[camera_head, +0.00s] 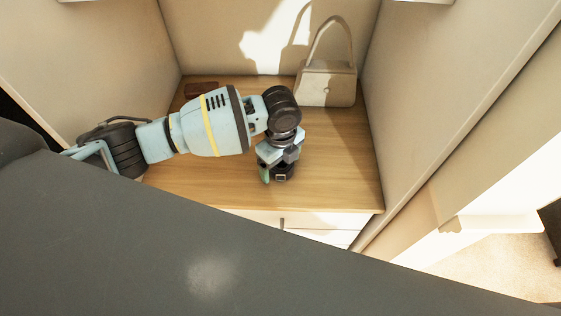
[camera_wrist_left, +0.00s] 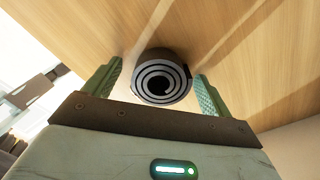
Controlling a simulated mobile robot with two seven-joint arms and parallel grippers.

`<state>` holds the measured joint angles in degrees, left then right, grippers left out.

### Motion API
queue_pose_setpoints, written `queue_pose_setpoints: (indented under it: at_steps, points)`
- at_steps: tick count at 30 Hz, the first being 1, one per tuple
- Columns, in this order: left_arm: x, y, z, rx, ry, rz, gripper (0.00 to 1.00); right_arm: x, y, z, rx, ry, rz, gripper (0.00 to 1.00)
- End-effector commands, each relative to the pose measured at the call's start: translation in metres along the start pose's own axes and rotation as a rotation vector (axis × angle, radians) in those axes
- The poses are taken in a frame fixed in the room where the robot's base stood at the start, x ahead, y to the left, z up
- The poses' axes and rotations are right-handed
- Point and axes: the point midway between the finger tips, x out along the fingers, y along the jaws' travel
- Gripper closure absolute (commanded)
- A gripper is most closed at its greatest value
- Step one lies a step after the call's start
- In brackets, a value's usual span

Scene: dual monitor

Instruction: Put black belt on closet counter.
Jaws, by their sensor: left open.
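The black belt is rolled into a coil. In the left wrist view the coiled belt (camera_wrist_left: 162,77) sits on or just at the wooden surface, between the fingers of my left gripper (camera_wrist_left: 160,90). The fingers are apart, with gaps to the coil on both sides. In the head view my left gripper (camera_head: 278,172) points down over the front part of the wooden closet counter (camera_head: 335,165). A small dark part of the belt (camera_head: 284,177) shows beside the fingers; the gripper hides the rest. My right gripper is not in view.
A beige handbag (camera_head: 328,82) stands at the back right of the counter. A small brown item (camera_head: 201,89) lies at the back left. Walls close in both sides. White drawers (camera_head: 310,222) are below the counter. The right part of the counter is clear.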

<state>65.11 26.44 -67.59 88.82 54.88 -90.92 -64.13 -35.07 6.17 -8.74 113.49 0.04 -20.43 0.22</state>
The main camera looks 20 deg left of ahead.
Motion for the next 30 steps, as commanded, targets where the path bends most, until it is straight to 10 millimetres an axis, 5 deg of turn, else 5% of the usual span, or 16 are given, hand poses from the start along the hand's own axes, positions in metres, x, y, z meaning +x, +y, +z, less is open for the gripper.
queue_pose_setpoints:
  at_steps: [18, 30]
  points:
    - [-0.102, -0.001, 0.0, 0.001, -0.001, -0.004, 0.16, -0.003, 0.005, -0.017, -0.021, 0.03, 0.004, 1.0]
    - [-0.123, 0.0, 0.0, 0.0, 0.001, 0.0, 0.16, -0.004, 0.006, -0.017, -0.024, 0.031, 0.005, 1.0]
